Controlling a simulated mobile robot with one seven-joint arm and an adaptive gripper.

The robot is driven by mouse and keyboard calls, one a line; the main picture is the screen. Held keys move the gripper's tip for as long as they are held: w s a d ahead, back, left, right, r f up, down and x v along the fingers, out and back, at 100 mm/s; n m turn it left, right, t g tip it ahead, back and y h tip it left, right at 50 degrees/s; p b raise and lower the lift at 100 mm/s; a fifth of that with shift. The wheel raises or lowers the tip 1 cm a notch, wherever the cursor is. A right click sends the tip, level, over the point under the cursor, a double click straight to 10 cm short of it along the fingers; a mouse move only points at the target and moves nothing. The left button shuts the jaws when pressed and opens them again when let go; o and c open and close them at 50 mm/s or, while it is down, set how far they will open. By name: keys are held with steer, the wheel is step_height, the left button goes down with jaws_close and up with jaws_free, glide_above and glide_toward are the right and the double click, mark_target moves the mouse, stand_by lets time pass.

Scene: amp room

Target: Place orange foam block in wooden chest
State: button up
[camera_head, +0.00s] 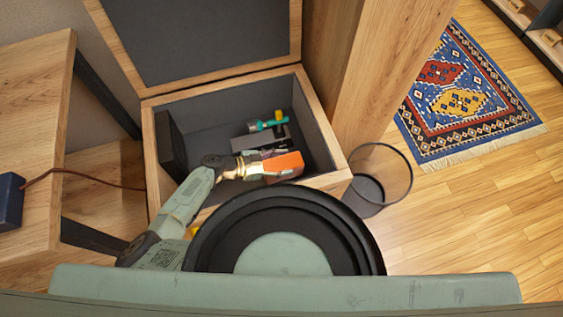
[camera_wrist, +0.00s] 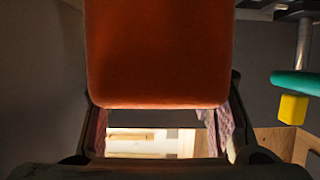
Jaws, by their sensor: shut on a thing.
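The orange foam block (camera_head: 284,166) is held between the fingers of my gripper (camera_head: 262,167), which is shut on it. Block and gripper are inside the outline of the open wooden chest (camera_head: 328,186) in the head view. The chest has a dark lining, and its lid (camera_head: 205,40) stands open at the back. In the wrist view the block (camera_wrist: 158,55) fills the upper middle, between the two fingers. I cannot tell whether the block touches the chest's floor.
A teal and yellow item (camera_head: 268,123) and a grey item (camera_head: 260,139) lie in the chest behind the block. A dark panel (camera_head: 171,146) stands at its left wall. A mesh bin (camera_head: 377,178) stands right of the chest, with a wooden post behind. A wooden table (camera_head: 35,125) is at left.

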steer(key=shift+f, duration=0.2)
steer(key=o, duration=1.1)
steer(key=shift+r, duration=0.1)
steer(key=shift+o, duration=0.2)
steer(key=shift+r, duration=0.2)
steer(key=b+v, duration=0.1)
steer(key=v, duration=1.1)
steer(key=shift+b, duration=0.4)
steer(key=shift+w, duration=0.1)
